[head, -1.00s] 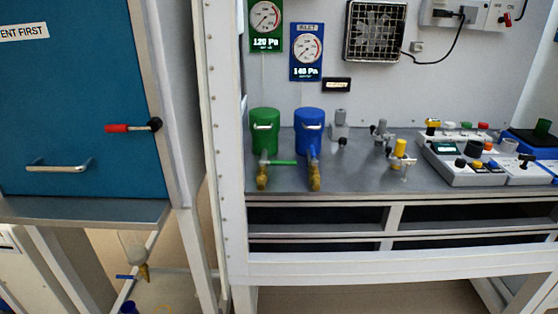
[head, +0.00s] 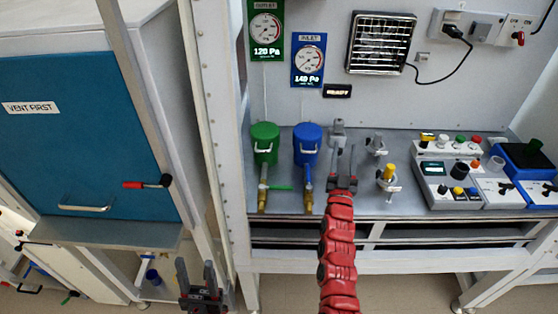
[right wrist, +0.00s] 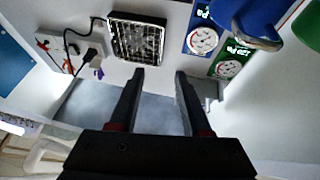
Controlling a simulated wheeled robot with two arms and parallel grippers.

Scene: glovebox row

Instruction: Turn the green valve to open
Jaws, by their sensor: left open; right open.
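The green valve's handle (head: 279,187) sticks out sideways to the right, across its brass pipe below the green canister (head: 265,141). The blue valve's handle (head: 308,181) lies along its own pipe below the blue canister (head: 307,145). My right gripper (head: 343,158) is open and empty over the bench, to the right of both valves and apart from them. Its open fingers also show in the right wrist view (right wrist: 160,76); neither valve handle is visible there. My left gripper (head: 196,266) is open and empty, low in front of the cabinet frame, well away from the green valve.
A white frame post (head: 215,130) stands between my left gripper and the bench. Small fittings, one with a yellow knob (head: 389,172), stand right of my right gripper. A control box (head: 450,180) is further right. The bench front edge (head: 290,215) lies below the valves.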

